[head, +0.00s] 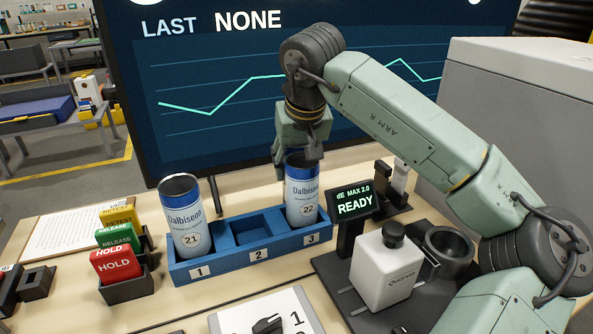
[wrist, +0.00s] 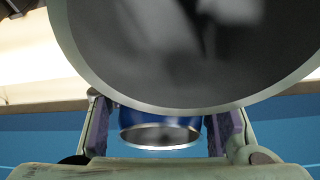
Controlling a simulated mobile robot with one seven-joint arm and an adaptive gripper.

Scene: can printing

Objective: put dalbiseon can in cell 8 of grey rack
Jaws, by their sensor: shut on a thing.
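One blue and white Dalbiseon can (head: 302,195), marked 22, stands upright in cell 3 of the blue rack (head: 250,255). My gripper (head: 298,158) reaches down from above, its fingers shut on this can near its rim. A second Dalbiseon can (head: 185,220), marked 21, stands open-topped in cell 1; cell 2 is empty. In the wrist view a blue can part with a silver rim (wrist: 160,138) sits between the fingers, and a large dark round shape fills the top. I cannot make out a grey rack with a cell 8.
A READY display (head: 354,203) stands close to the right of the blue rack. A white bottle (head: 388,270) and a dark ring holder (head: 449,248) are further right. HOLD and RELEASE cards (head: 115,264) stand at left. A large screen (head: 220,90) rises behind.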

